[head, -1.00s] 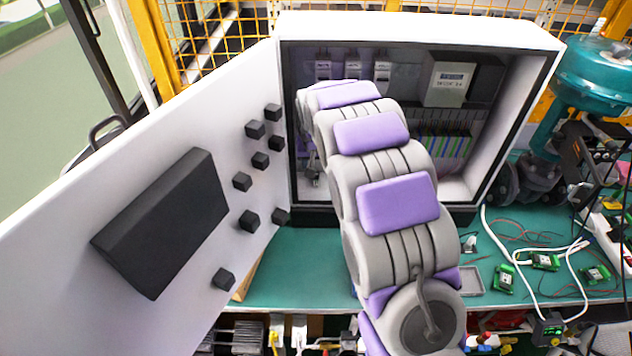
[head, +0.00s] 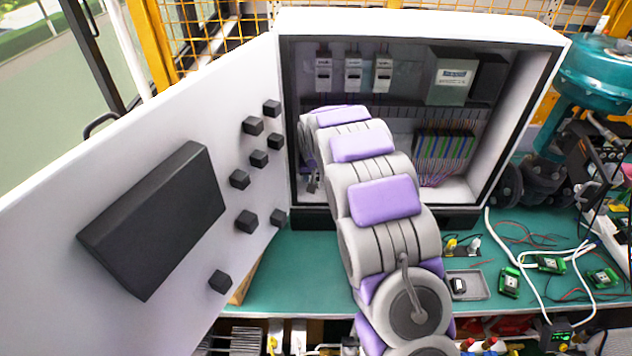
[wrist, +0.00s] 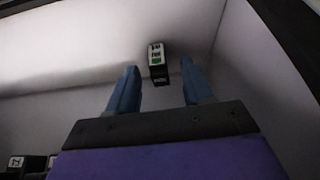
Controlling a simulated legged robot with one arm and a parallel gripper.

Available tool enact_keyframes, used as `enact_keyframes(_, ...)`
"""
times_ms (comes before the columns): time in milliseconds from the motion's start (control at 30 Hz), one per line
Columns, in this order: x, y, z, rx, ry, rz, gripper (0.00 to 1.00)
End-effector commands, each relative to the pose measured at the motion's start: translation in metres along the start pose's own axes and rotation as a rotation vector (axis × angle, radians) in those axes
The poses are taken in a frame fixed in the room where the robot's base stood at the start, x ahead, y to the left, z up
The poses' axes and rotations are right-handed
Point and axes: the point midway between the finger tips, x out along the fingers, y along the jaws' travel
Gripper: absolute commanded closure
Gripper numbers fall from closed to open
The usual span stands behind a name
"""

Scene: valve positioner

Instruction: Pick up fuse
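A small block with white, green and black parts, which looks like the fuse (wrist: 156,52), is in the wrist view. It is against the pale cabinet surface, ahead of and between my fingertips. My gripper (wrist: 159,68) is open, with its two blue-grey fingers apart and nothing between them that I can see held. A gap seems to remain between fingers and fuse, but the depth is hard to judge. In the head view, my gripper (head: 313,183) is small at the lower left inside the open cabinet (head: 420,22). I cannot make out the fuse there.
The cabinet door (head: 60,260) with black blocks stands open at left. Several breakers (head: 353,76), a meter (head: 450,76) and a wired terminal row (head: 443,147) are inside. A grey tray (head: 482,286) and green circuit boards (head: 508,282) lie on the teal bench (head: 300,265).

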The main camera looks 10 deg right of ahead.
Motion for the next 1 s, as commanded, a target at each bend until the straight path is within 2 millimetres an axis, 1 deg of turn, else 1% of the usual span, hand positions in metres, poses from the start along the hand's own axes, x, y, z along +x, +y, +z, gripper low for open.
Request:
enact_keyframes(33, 0.0001, 0.0000, 0.0001, 0.000, -0.001, 0.000, 0.55)
enact_keyframes(67, 0.0002, -0.0001, 0.0001, 0.000, -0.001, 0.000, 0.58)
enact_keyframes(500, 0.0004, -0.0001, 0.0003, 0.000, -0.001, 0.000, 1.00)
enact_keyframes(867, -0.0004, -0.0001, 0.0000, 0.000, -0.002, 0.000, 1.00)
enact_keyframes(1000, -0.0073, -0.0001, -0.0030, 0.000, 0.000, 0.000, 1.00)
